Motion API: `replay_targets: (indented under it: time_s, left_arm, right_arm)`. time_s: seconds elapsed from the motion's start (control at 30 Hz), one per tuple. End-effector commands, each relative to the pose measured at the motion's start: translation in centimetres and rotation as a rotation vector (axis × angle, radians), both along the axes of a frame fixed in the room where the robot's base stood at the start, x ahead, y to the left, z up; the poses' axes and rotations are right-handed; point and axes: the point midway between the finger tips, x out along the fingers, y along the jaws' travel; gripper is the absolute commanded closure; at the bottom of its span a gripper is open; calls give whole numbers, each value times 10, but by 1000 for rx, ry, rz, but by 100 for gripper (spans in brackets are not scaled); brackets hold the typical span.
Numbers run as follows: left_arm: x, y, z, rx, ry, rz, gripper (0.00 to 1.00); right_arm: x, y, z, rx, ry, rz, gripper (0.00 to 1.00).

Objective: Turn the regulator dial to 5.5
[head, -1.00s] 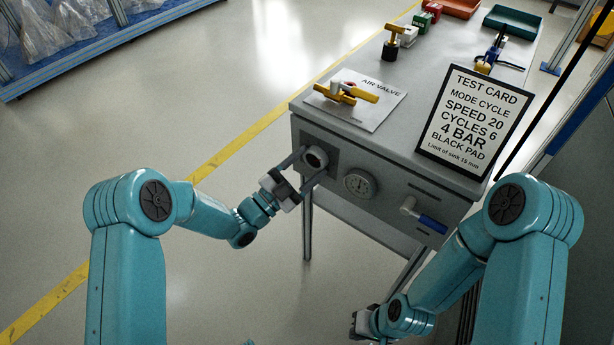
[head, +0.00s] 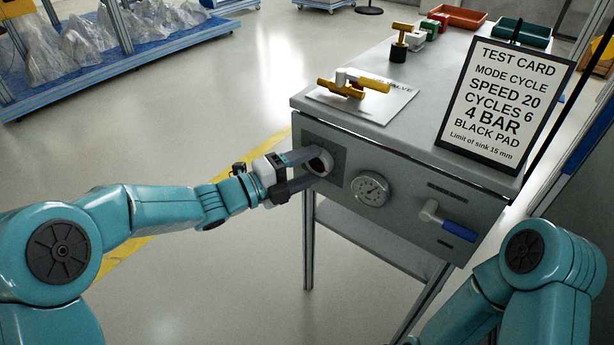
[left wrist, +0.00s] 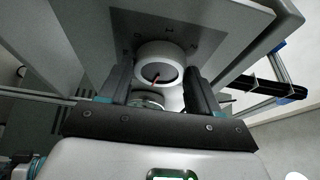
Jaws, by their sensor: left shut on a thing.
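The regulator dial (head: 322,158) is a round knob with a pale rim and dark face on a dark plate at the left of the bench's front panel. My left gripper (head: 313,170) is shut on it, one finger on each side. In the left wrist view the dial (left wrist: 163,55) shows a red pointer line on its face, between the fingers (left wrist: 157,78). My right gripper is out of view.
A blue-handled valve lever (head: 454,229) sticks out right of the gauge. On the bench top (head: 410,128) stand a yellow-handled air valve (head: 350,85) and a test card (head: 505,105) reading 4 BAR. Open floor lies left of the bench.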

Motion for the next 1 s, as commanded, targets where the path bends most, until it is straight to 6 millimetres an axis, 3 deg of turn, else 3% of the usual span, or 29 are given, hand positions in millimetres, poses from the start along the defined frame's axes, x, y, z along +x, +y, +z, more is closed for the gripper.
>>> replay_targets:
  time_s: [0.4,0.97,1.0]
  left_arm:
    - [1,1,0,152,-107,3,68]
    - [1,1,2,172,-123,3,68]
    - [1,1,2,172,-123,3,28]
  right_arm:
    - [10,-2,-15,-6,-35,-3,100]
    - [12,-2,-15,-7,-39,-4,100]
    - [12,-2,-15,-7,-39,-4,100]
